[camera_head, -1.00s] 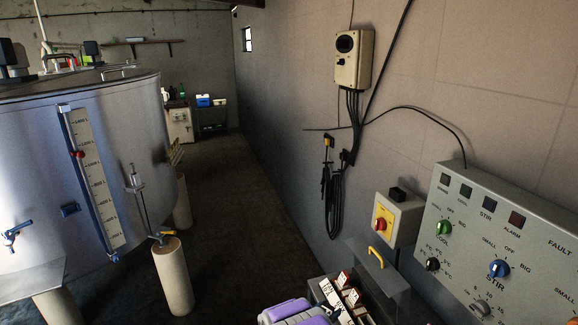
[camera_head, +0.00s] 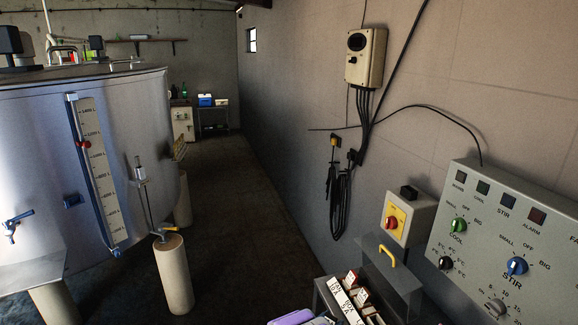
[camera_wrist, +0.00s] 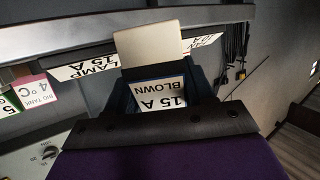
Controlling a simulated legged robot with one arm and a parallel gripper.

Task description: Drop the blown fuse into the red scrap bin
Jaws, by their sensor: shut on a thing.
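In the wrist view my gripper (camera_wrist: 163,76) is shut on the blown fuse (camera_wrist: 160,94). The fuse shows a white label reading "15 A BLOWN", upside down, between the dark jaws. A cream plate (camera_wrist: 150,42) stands up just beyond it; I cannot tell whether it is part of the fuse. The red scrap bin shows in neither view.
A grey open box (camera_head: 388,278) with a yellow handle and white labelled pieces (camera_head: 345,298) is at the bottom, near the wall. The control panel (camera_head: 510,235) is at right. A steel tank (camera_head: 110,160) on pillars stands left. The floor aisle (camera_head: 225,205) between is clear.

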